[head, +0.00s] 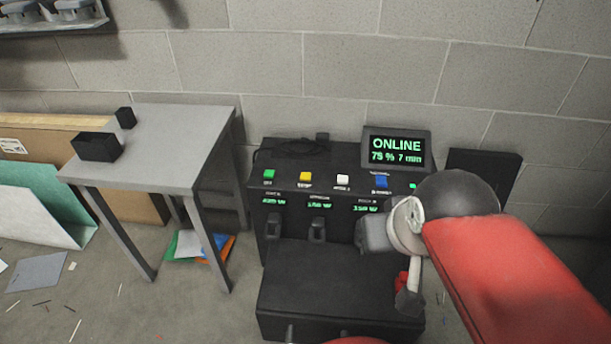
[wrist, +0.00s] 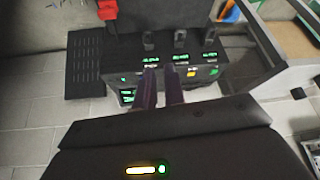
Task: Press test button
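The task's test button is on the black console (head: 335,262), whose top panel has a green button (head: 269,174), a yellow button (head: 305,176), a white button (head: 342,179) and a blue button (head: 381,182). The small labels under them are too blurred to read, so I cannot tell which is the test button. In the wrist view, my gripper (wrist: 162,88) points at the panel, its two dark fingers slightly apart with nothing seen between them. I see no contact.
A screen (head: 396,150) on the console reads "ONLINE". A grey table (head: 180,150) with two small black boxes stands left. A black panel (head: 485,172) leans at the wall behind my red arm. Cardboard and folders lie at far left.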

